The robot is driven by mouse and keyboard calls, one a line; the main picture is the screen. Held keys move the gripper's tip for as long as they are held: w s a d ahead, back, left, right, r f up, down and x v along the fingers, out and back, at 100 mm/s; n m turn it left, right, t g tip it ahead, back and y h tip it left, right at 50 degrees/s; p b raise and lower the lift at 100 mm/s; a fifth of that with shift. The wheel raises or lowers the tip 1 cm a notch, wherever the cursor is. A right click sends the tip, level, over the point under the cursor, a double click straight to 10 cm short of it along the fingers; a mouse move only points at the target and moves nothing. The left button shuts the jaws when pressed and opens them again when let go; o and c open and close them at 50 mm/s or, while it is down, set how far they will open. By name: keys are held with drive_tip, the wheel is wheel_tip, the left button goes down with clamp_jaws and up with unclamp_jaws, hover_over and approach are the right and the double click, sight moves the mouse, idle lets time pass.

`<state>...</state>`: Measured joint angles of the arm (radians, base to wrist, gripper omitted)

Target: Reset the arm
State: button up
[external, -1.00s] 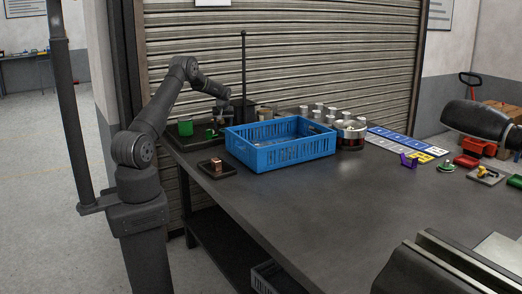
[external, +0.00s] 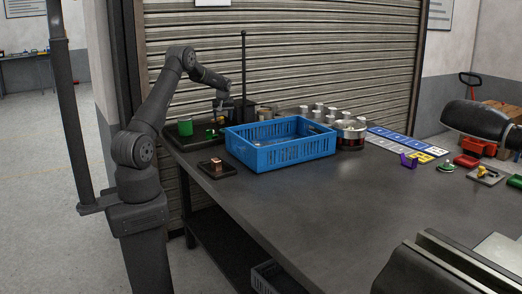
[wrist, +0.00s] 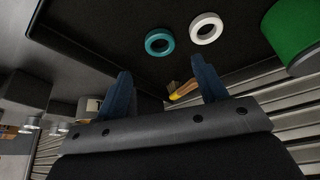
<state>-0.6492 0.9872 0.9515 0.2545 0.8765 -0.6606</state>
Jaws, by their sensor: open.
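My gripper (external: 221,104) is above the back left part of the workbench, over the dark tray (external: 178,147). In the wrist view its two blue fingers (wrist: 160,70) stand apart with nothing held between them. A copper-coloured piece (external: 215,163) sits on a small black tray (external: 229,172) in front of the blue crate. My arm reaches up and over from its base at the left.
A blue crate (external: 285,155) stands right of my gripper. A green cup (external: 184,127) stands on the dark tray. The wrist view shows a teal ring (wrist: 149,47) and a white ring (wrist: 194,33). A thin black post (external: 243,65) rises close by.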

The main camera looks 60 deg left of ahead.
sight(223, 133)
drive_tip(key=x, duration=0.8)
drive_tip(key=shift+a+f, duration=0.1)
drive_tip(key=shift+f, duration=0.05)
drive_tip(key=r, duration=0.5)
drive_tip(key=shift+w+d+r, duration=0.1)
drive_tip(key=shift+w+d, duration=0.05)
drive_tip(key=shift+d, duration=0.25)
drive_tip(key=w+d+r, duration=0.2)
drive_tip(key=d+r, duration=1)
drive_tip(key=w+d+m, duration=0.2)
drive_tip(key=w+d, duration=0.2)
drive_tip(key=d, duration=0.8)
drive_tip(key=w+d+m+t+h, duration=0.1)
drive_tip(key=w+d+m, duration=0.2)
drive_tip(key=d, duration=1)
drive_tip(key=w+d+m+t+h, duration=0.1)
drive_tip(key=w+d+m, duration=0.2)
drive_tip(key=d, duration=1)
drive_tip(key=shift+w+f, duration=0.3)
drive_tip(key=shift+w, duration=0.5)
drive_tip(key=shift+a, duration=0.1)
drive_tip(key=s+a+n, duration=0.1)
drive_tip(key=a+n, duration=0.1)
drive_tip(key=a, duration=0.8)
drive_tip(key=s+a+n+y, duration=0.1)
drive_tip(key=s+a, duration=0.1)
drive_tip(key=a, duration=0.8)
drive_tip(key=shift+n+g, duration=0.3)
drive_tip(key=shift+n, duration=0.1)
